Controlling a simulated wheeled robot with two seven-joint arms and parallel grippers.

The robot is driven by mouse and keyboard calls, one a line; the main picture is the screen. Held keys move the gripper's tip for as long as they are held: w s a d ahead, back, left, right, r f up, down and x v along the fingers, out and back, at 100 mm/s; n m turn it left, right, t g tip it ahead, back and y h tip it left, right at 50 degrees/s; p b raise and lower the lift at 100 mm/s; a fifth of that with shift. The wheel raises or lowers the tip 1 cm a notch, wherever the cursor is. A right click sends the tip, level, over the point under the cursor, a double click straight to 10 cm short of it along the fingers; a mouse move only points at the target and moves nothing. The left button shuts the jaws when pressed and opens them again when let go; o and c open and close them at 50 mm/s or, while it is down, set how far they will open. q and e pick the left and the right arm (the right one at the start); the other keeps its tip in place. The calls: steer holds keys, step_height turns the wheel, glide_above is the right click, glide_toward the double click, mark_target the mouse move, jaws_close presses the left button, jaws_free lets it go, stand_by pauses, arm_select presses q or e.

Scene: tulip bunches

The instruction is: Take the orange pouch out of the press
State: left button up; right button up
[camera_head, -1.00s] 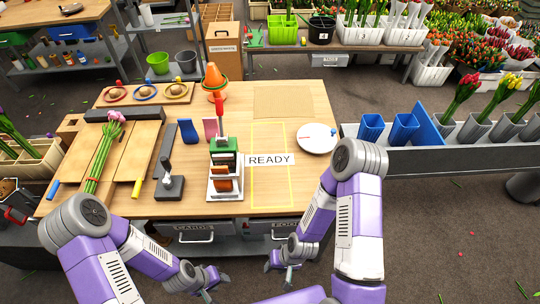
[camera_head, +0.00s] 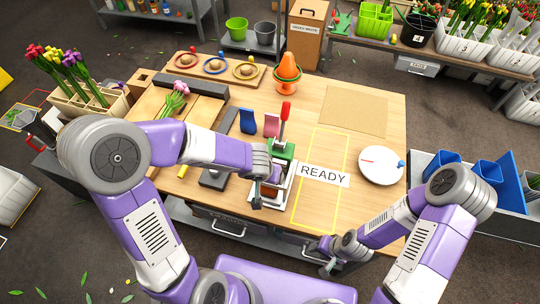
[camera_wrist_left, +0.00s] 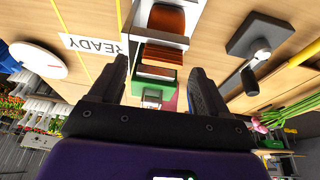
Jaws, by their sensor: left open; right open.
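The press has a green head (camera_head: 283,151) and a red handle (camera_head: 285,110). Its white frame (camera_wrist_left: 160,52) also shows in the left wrist view. The orange pouch (camera_wrist_left: 166,19) sits on the low part of the press there; in the head view my left gripper partly covers it. My left gripper (camera_wrist_left: 160,85) is open and empty, its fingers pointing at the press with the green head between them in the picture. I cannot tell whether they touch it. My right gripper (camera_head: 328,260) is open and empty in front of the table's front edge.
A blue pouch (camera_head: 247,121) and a pink pouch (camera_head: 271,125) stand behind the press. A black-based lever tool (camera_wrist_left: 262,37) stands beside it. A READY label (camera_head: 323,174) lies across a yellow outlined area, which is clear. A white round dial (camera_head: 381,166) is at the right.

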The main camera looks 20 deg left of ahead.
arm_select(q)
steer(key=b+x, duration=0.1)
steer(key=x, duration=0.1)
steer(key=w+b+x, duration=0.1)
steer(key=x, duration=0.2)
steer(key=shift+a+r, duration=0.1)
steer(key=shift+a, duration=0.15)
steer(key=shift+w+f+t, duration=0.3)
steer(key=shift+w+f, duration=0.05)
steer(key=shift+f, duration=0.35)
steer(key=shift+c, duration=0.2)
steer(key=c, duration=0.8)
steer(key=shift+r, duration=0.1)
steer(key=shift+r+b, duration=0.15)
steer(key=shift+b, duration=0.15)
